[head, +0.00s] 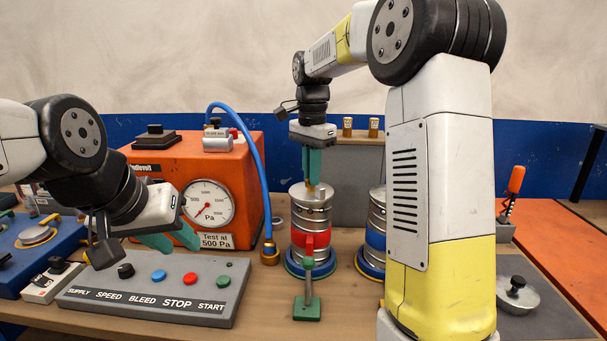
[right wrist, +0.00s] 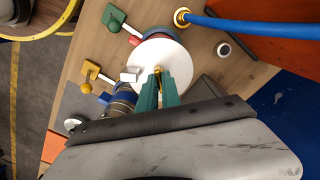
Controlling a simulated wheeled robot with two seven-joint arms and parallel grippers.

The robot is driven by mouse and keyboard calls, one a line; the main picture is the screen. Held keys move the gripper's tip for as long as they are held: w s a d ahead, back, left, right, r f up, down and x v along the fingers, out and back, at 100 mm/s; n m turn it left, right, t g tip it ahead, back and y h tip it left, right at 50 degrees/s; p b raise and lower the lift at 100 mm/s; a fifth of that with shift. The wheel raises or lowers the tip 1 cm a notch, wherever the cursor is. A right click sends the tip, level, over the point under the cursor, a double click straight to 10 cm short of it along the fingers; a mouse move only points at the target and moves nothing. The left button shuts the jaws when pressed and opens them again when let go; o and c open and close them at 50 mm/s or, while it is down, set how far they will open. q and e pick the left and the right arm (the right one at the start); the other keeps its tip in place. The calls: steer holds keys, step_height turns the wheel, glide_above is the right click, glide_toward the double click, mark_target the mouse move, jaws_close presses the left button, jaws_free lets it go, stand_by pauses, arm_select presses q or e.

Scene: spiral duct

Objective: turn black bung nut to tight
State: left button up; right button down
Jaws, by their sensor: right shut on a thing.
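A round metal bung with a black nut (head: 517,284) on top lies on the grey mat at the right. My right gripper (head: 313,182) is far to its left, pointing down at the top of the red-banded metal duct (head: 311,212). Its teal fingers are shut on a small brass fitting (right wrist: 158,72) at the duct's pale round top (right wrist: 160,52); the fingers hide part of it. My left gripper (head: 172,239) is empty, its teal fingers spread above the back of the button panel (head: 150,300).
An orange test box with a Pa gauge (head: 207,203) and blue hose (head: 262,170) stands behind the panel. A blue-banded duct (head: 375,235) is partly hidden by my right arm. A green-footed clamp (head: 307,306) stands before the red-banded duct.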

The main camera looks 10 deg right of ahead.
steer(key=c, duration=1.5)
jaws_free()
steer(key=shift+c, duration=0.2)
steer(key=shift+r, duration=0.15)
step_height(320, 180, up, 7)
steer(key=shift+r, duration=0.3)
